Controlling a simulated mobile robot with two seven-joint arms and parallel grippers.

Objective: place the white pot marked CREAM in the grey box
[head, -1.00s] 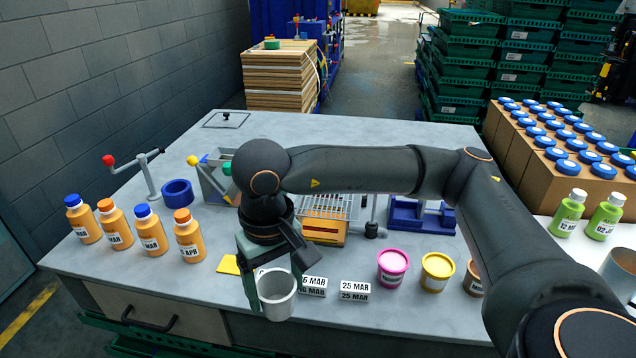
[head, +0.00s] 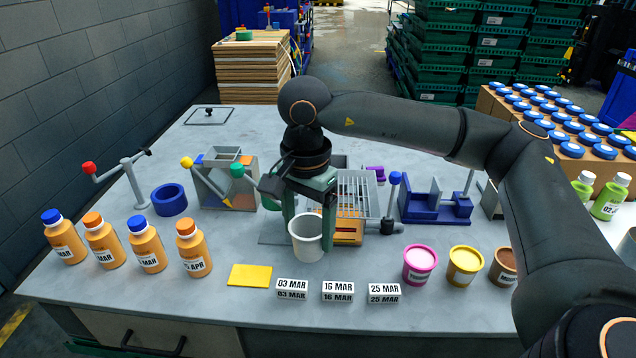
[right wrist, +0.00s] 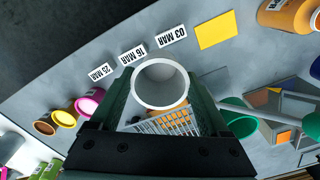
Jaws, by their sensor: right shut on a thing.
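My right gripper (head: 308,200) points down and is shut on a white pot (head: 306,250), one finger at each side. The pot is upright, open at the top, and looks held above the middle of the table. Its rim and inside show between the fingers (right wrist: 160,105) in the right wrist view; no CREAM mark is readable. A grey box-like fixture (head: 212,190) with coloured knobs stands left of the gripper; I cannot tell whether it is the grey box meant. My left gripper is not in view.
Orange bottles (head: 150,247) stand at left. A yellow card (head: 250,275) and date blocks (head: 338,291) lie along the front. Pink (head: 419,264), yellow (head: 464,265) and brown pots are at right. A wire rack (head: 356,190) and blue fixture (head: 435,208) stand behind.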

